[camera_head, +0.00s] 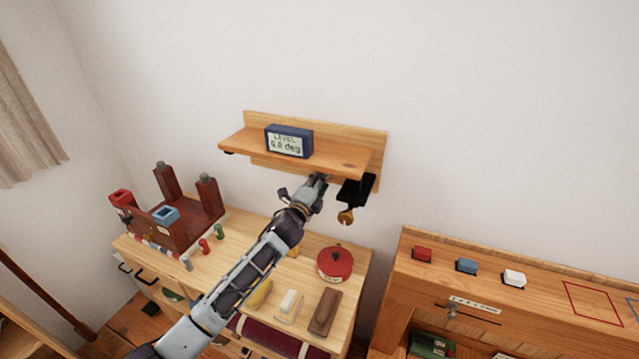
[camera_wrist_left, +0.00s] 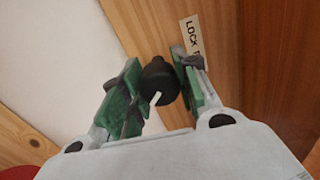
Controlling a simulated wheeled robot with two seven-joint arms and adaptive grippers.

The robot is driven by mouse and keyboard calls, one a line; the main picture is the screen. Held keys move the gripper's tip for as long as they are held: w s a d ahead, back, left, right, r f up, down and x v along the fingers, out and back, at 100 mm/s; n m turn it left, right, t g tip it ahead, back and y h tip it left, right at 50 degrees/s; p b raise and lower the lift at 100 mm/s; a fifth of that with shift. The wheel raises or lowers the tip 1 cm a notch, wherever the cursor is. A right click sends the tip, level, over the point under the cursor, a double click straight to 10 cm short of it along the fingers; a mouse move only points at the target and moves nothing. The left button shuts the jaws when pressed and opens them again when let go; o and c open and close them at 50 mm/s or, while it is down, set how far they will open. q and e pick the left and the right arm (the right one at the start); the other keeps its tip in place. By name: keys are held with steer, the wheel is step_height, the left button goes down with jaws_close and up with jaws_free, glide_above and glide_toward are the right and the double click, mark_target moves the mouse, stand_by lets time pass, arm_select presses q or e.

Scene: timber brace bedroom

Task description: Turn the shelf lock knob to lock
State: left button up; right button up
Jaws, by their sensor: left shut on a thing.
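The black lock knob (camera_wrist_left: 160,82) has a white pointer line and sits on wood beside a white label (camera_wrist_left: 192,38) on which "LOCK" can be read. My left gripper (camera_wrist_left: 158,88) has its green-padded fingers on either side of the knob and is shut on it. In the head view my left gripper (camera_head: 317,183) reaches up to the underside of the wooden wall shelf (camera_head: 340,158); the knob is hidden there. My right gripper does not show.
A blue level display (camera_head: 289,141) reading 0.0 deg stands on the shelf. A black bracket (camera_head: 356,190) with a brass piece (camera_head: 345,217) hangs at its right end. Below, a wooden cabinet top holds a red pot (camera_head: 335,263) and a brown block (camera_head: 325,312).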

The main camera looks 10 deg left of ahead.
arm_select(q)
steer(key=shift+f, duration=0.1)
steer(key=o, duration=1)
steer(key=shift+s, duration=0.15)
steer(key=shift+s+a+f, duration=0.1)
steer(key=shift+s+a, duration=0.3)
steer(key=shift+s, duration=1.5)
steer(key=shift+s+a, duration=0.4)
steer(key=shift+s, duration=1.5)
steer(key=shift+s+a+f, duration=0.1)
steer(key=shift+s+a, duration=0.3)
steer(key=shift+s, duration=1.5)
